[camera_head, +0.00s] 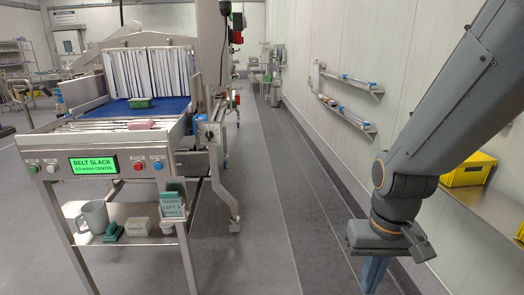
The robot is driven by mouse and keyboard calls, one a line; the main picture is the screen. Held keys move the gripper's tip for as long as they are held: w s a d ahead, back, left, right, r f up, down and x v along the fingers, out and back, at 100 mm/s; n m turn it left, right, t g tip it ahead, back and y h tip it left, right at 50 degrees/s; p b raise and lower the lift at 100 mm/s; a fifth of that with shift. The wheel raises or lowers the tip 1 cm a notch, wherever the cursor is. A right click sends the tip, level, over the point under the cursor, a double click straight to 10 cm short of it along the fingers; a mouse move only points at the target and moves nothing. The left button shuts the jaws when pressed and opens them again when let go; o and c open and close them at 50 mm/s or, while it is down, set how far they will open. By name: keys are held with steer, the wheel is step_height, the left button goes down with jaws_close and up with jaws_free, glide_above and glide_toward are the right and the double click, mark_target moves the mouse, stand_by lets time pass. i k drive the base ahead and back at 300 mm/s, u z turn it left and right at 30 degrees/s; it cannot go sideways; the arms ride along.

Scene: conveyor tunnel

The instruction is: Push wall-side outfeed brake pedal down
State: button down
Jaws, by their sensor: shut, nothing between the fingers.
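I cannot make out a brake pedal for certain. The outfeed end of the conveyor stands at left, with a steel leg and foot (234,226) on its wall side. The front panel has a green display (93,165) reading "BELT SLACK" and several buttons. My gripper (372,276) is at the lower right, pointing down over the aisle floor, well to the right of the conveyor. Its blue fingers look shut and empty; the tips run to the bottom edge of the picture.
A pink block (140,125) lies on the outfeed rollers and a green tray (140,103) on the blue belt. Wall shelves (350,118) and a yellow bin (467,170) line the right. The aisle between is clear.

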mark_target(234, 228)
steer(key=u, duration=0.3)
steer(key=i, duration=1.7)
steer(key=u, duration=0.55)
steer(key=i, duration=0.5)
